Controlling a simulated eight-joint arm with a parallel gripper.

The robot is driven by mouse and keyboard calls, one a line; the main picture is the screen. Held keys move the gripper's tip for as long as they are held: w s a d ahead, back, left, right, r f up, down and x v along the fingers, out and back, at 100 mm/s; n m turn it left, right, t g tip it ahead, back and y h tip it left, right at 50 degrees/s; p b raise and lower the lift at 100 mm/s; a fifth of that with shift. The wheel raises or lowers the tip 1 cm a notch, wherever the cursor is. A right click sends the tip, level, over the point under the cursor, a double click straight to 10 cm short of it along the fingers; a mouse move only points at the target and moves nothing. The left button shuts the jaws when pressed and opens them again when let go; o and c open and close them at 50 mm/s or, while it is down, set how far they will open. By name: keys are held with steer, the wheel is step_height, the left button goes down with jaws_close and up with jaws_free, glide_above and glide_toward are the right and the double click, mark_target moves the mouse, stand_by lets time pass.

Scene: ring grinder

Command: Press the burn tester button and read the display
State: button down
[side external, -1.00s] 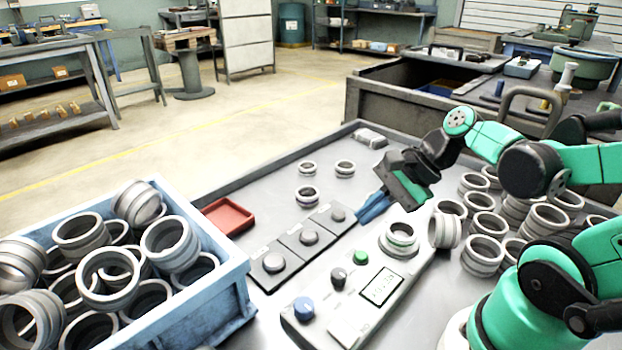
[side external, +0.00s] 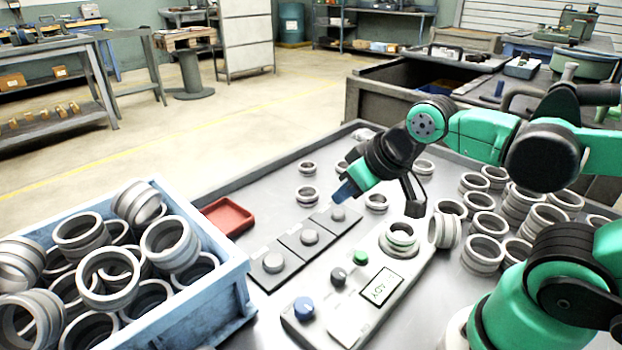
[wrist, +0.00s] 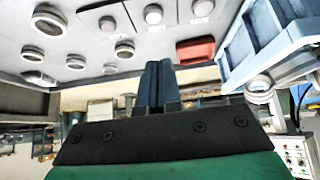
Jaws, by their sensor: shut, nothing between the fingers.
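The tester (side external: 350,318) is a long pale grey unit on the bench. It has a blue button (side external: 304,308), a dark knob (side external: 338,275), a green button (side external: 360,258) and a tilted display (side external: 381,287). The display's dark text is hard to read; its end looks like "ADY". A ring (side external: 401,235) sits in the seat at the tester's far end. My gripper (side external: 345,192) is shut and empty, with blue fingers, above the bench beyond the three plates and apart from the tester's buttons. The wrist view shows its fingers together (wrist: 157,85).
Three dark plates with round grey knobs (side external: 310,237) lie left of the tester. A red tray (side external: 228,215) and a blue crate (side external: 225,270) full of rings are further left. Several loose rings stand behind the plates; many more (side external: 484,252) crowd the right side.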

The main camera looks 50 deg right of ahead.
mark_target(361, 254)
steer(key=s+r+g, duration=0.1)
steer(key=g, duration=0.1)
steer(key=s+d+r+g, duration=0.1)
steer(key=r+g, duration=0.1)
steer(key=s+r+g, duration=0.1)
steer(key=r+g, duration=0.1)
steer(key=g, duration=0.1)
steer(key=shift+d, duration=0.2)
steer(key=shift+f, duration=0.1)
step_height(361, 254, down, 14)
steer(key=shift+r, duration=0.1)
stand_by(0.6)
